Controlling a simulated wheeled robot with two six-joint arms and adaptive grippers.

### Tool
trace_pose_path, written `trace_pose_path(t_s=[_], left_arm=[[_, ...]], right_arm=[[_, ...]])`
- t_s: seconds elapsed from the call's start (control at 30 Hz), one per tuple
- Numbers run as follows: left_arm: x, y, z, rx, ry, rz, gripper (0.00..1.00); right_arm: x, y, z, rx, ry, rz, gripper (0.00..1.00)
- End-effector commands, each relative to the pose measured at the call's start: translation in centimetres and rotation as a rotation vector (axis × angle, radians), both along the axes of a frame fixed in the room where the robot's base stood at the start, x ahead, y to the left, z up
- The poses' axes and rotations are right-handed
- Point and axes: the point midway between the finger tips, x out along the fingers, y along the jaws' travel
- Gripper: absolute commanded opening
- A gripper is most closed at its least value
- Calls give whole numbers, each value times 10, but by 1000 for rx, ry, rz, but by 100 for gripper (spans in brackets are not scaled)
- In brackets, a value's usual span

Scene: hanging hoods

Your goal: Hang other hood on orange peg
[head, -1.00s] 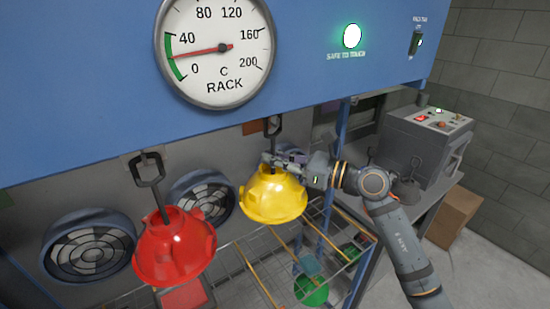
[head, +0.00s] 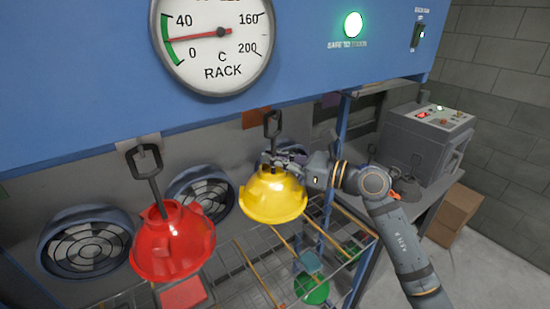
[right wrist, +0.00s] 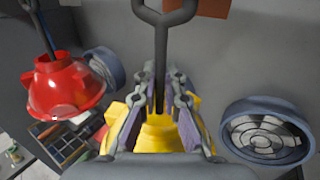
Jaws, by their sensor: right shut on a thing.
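A yellow hood (head: 272,197) with a grey stem and open loop (head: 273,123) is upright below the blue panel. My right gripper (head: 280,160) is shut on it from the right, at its neck and stem. The right wrist view shows the fingers on both sides of the stem above the yellow dome (right wrist: 160,134). An orange-brown plate (head: 256,117) is just left of the loop, behind it. I see no peg clearly and cannot tell whether the loop rests on one. A red hood (head: 172,242) hangs by its loop at the left. My left gripper is not in view.
The blue panel (head: 90,90) with a gauge (head: 213,42) and green lamp (head: 353,25) overhangs the hoods. Fans (head: 85,245) are behind them, a wire rack (head: 245,285) below. A grey control box (head: 425,140) stands on a bench at right.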

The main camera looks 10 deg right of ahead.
Motion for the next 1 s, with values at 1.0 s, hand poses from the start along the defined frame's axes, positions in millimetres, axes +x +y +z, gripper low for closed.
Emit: trace_pose_path(t_s=[1.0], left_arm=[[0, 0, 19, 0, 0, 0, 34]], right_arm=[[-10, -5, 20, -10, 0, -3, 34]])
